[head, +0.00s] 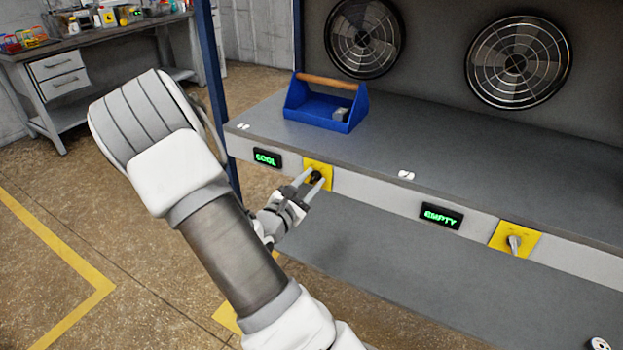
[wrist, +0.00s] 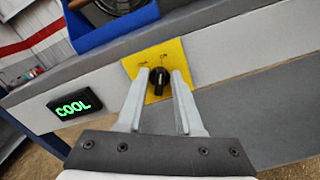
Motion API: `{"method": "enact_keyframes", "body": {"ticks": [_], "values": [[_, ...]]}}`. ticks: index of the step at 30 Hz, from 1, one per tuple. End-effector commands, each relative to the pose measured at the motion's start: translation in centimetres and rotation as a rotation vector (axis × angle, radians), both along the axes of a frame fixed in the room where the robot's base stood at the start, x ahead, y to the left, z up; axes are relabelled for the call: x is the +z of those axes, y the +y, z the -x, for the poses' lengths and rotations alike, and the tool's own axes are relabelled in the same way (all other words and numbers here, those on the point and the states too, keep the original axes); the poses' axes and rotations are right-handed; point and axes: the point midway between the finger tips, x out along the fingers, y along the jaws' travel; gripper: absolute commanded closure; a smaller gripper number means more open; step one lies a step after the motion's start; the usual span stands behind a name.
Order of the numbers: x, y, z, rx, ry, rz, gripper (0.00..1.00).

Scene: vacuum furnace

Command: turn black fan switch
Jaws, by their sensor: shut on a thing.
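The black fan switch (wrist: 159,77) is a dark knob on a yellow plate (wrist: 171,56) on the front edge of the bench. In the head view the black knob (head: 316,176) shows at the left yellow plate (head: 319,167), under the blue toolbox. My gripper (wrist: 159,79) has one finger on each side of the knob and is shut on it. In the head view my gripper (head: 313,180) reaches the plate from the lower left. The plate's small markings are too blurred to read.
A display reading COOL (head: 267,158) is left of the plate. Farther right are a display reading EMPTY (head: 441,216) and a grey switch (head: 514,243) on yellow. A blue toolbox (head: 327,103) stands on the bench (head: 440,150) below two round fans (head: 364,38).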

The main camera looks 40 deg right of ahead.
Motion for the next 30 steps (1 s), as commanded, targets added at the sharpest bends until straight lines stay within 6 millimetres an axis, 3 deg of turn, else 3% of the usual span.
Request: {"method": "enact_keyframes", "body": {"ticks": [30], "values": [[0.27,0.22,-0.33,0.002,0.780,0.320,1.00]]}}
